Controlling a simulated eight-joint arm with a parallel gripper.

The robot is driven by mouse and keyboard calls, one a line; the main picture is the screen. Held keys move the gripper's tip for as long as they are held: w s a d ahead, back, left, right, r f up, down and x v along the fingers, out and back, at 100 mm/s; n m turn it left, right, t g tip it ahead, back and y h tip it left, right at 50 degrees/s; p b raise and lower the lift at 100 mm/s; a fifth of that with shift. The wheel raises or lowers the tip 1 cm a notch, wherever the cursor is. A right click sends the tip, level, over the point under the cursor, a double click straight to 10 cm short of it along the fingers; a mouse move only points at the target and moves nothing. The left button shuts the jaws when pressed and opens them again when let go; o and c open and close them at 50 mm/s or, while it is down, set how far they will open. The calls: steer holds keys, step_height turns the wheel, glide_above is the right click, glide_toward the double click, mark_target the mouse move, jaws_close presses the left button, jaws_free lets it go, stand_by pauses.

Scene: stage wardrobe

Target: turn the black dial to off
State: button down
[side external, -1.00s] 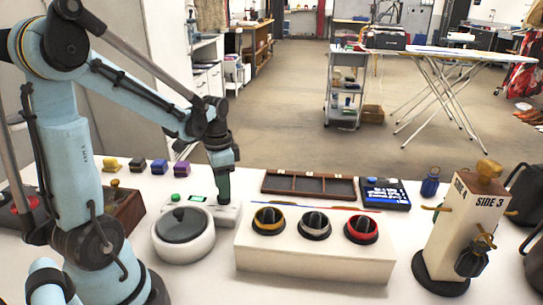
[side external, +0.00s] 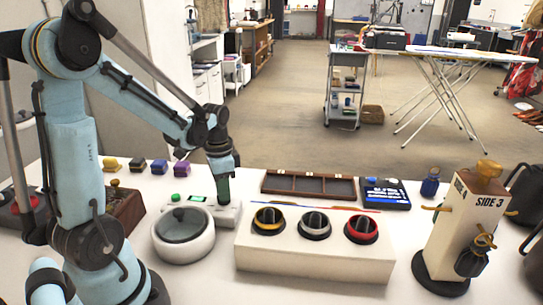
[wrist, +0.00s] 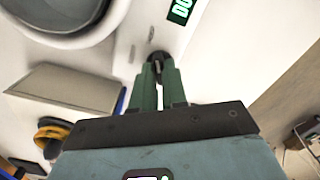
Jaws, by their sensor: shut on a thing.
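The black dial (wrist: 157,57) shows in the wrist view between the tips of my green fingers, on the top of a white appliance (wrist: 190,55). My gripper (wrist: 158,72) is shut on the dial. In the side view my gripper (side external: 224,200) points down at the right end of the white appliance base (side external: 236,214), and its fingers hide the dial. A small green-lit display (side external: 195,198) sits left of the fingers. It also shows in part in the wrist view (wrist: 181,10), cut off at the edge. The dial's markings are not readable.
A round white pan (side external: 183,240) stands in front of the base, close to my gripper. A pale box (side external: 310,262) with several coloured-ring knobs is to the right.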

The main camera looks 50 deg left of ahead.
steer(key=shift+n, duration=0.3)
steer(key=n, duration=1.1)
steer(key=shift+n, duration=0.3)
steer(key=n, duration=1.1)
steer(key=shift+n, duration=0.3)
steer(key=c, duration=1.2)
jaws_free()
steer(key=shift+o, duration=0.2)
steer(key=shift+r, duration=0.15)
step_height(320, 180, up, 12)
